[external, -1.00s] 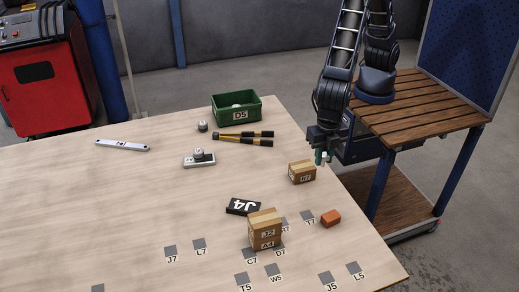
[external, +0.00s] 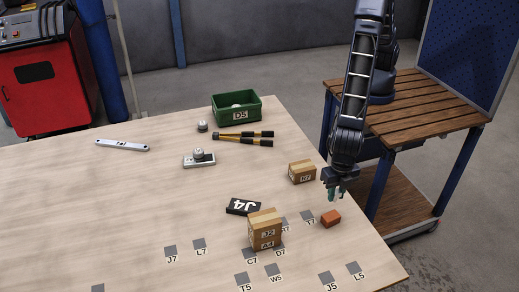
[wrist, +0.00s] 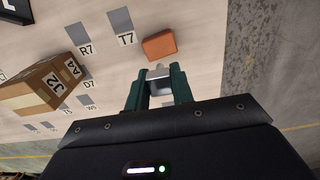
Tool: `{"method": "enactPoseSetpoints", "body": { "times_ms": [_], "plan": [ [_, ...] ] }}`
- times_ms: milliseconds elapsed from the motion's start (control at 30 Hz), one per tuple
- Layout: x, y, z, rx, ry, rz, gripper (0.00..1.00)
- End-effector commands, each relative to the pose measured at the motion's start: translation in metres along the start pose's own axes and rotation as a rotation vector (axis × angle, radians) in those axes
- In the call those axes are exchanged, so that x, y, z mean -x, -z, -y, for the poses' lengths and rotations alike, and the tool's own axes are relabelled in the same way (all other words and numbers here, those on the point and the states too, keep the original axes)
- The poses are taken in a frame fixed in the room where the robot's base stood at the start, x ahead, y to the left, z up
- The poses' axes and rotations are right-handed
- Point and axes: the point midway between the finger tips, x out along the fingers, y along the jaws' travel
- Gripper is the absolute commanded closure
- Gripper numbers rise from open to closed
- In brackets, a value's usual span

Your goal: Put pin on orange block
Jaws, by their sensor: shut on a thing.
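The orange block (external: 331,218) lies on the table near its right edge, and it also shows in the wrist view (wrist: 159,45). My gripper (external: 335,193) is above the table edge, just behind and above the orange block. In the wrist view my gripper (wrist: 158,88) has its green fingers closed on a small pale metallic pin (wrist: 159,73), whose end sticks out between them toward the block. The rest of the pin is hidden by the fingers. Pin and block look apart.
A cardboard box (external: 302,172) stands left of my gripper. A green crate (external: 237,108) stands at the back. Grey labelled squares mark the front table, which has clear room.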

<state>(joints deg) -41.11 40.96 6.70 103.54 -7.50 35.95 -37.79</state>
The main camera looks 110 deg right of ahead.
Motion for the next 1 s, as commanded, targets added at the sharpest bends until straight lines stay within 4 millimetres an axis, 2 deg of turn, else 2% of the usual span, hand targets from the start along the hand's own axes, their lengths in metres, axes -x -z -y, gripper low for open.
{"method": "enactPoseSetpoints", "body": {
  "times_ms": [100,367,633,1000],
  "plan": [
    [-0.017,0.000,0.000,0.000,0.000,0.001,1.00],
    [-0.032,0.000,0.000,0.000,0.000,0.000,1.00],
    [-0.065,0.000,0.000,0.000,0.000,0.000,1.00],
    [-0.069,0.000,0.000,0.000,0.000,0.000,1.00]
  ]
}}
